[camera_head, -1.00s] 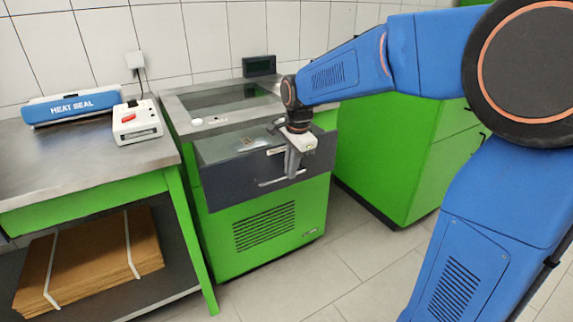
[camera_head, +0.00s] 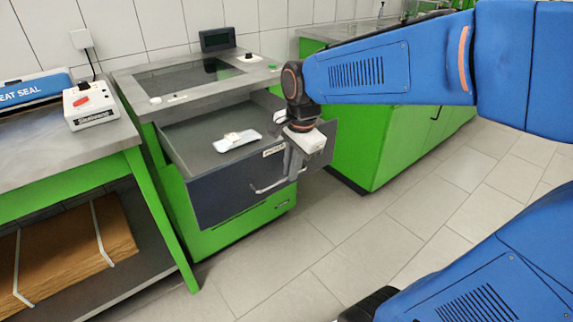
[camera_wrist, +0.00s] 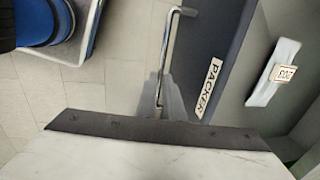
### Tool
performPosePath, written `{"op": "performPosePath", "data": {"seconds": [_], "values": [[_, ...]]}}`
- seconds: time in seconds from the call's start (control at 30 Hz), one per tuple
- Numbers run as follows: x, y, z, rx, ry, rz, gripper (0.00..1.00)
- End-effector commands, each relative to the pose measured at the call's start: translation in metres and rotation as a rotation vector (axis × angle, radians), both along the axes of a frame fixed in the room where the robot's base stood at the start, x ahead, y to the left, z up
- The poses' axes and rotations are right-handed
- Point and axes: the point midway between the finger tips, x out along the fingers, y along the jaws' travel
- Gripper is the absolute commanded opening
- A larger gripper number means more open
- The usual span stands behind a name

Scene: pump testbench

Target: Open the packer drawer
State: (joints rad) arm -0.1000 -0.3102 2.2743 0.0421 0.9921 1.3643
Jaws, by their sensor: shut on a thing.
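The packer drawer (camera_head: 225,195) has a dark grey front and stands pulled well out of the green packer cabinet. Its inside shows, with a white item (camera_head: 237,140) lying on the drawer floor. My gripper (camera_head: 290,168) is at the right part of the drawer front, shut on the silver bar handle (camera_head: 268,188). In the wrist view the handle (camera_wrist: 167,50) runs down into the gripper (camera_wrist: 160,112), beside the PACKER label (camera_wrist: 209,87). The white item (camera_wrist: 273,73) carries a small tag that appears to read 203. The fingertips are partly hidden.
A work table (camera_head: 60,140) with a white boxed device (camera_head: 90,104) and the heat sealer (camera_head: 35,88) stands at left, with flat cardboard (camera_head: 70,250) below. Green cabinets (camera_head: 400,140) stand at right. The tiled floor in front is clear.

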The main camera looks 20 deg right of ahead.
Motion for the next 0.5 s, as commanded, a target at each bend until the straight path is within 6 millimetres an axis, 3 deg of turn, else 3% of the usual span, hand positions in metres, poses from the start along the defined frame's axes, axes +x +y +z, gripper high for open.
{"op": "performPosePath", "data": {"seconds": [0.33,0.4,0.5], "values": [[-0.0002,-0.0002,0.0010,0.001,-0.002,0.000,0.00],[-0.0002,-0.0003,0.0010,0.000,-0.002,0.000,0.22],[-0.0003,-0.0002,0.0007,0.001,-0.002,0.000,0.26]]}}
